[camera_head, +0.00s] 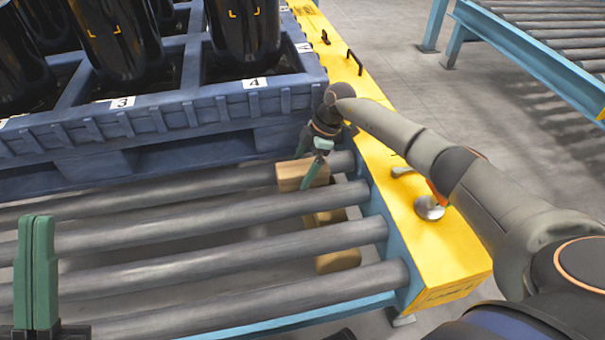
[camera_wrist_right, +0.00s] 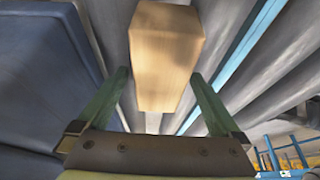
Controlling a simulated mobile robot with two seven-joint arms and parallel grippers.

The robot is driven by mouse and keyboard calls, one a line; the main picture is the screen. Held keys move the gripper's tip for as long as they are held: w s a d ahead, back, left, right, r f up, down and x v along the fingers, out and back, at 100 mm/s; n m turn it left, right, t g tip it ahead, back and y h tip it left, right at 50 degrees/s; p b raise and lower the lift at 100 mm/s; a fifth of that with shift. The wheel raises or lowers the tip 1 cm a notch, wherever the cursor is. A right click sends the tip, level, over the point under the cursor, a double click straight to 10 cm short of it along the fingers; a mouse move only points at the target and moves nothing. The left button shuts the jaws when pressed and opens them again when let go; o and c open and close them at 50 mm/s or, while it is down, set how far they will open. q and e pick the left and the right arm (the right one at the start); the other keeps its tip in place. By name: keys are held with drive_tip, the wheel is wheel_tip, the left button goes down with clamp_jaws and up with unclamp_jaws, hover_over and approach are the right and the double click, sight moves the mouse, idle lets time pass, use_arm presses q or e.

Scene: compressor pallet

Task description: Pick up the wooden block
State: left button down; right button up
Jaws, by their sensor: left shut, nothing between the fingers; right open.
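A light wooden block (camera_head: 300,175) lies at the roller conveyor, just in front of the blue pallet. It also shows large in the right wrist view (camera_wrist_right: 165,50), with its near end between the fingertips. My right gripper (camera_head: 303,168) is open, with one finger on either side of the block. In the right wrist view the fingers (camera_wrist_right: 158,75) stand apart from the block, with a gap on each side. My left gripper (camera_head: 37,220) is shut and empty, upright at the lower left, well away from the block.
The blue pallet (camera_head: 200,112) carries black compressors (camera_head: 247,30) behind the block. Grey rollers (camera_head: 240,242) run across the front. More wood (camera_head: 338,261) shows between lower rollers. A yellow rail (camera_head: 430,255) with handles and a metal knob (camera_head: 429,207) lies under my right arm.

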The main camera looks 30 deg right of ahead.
drive_tip(key=shift+f, duration=0.25)
idle(0.3)
drive_tip(key=c, duration=1.5)
drive_tip(key=shift+c, duration=0.2)
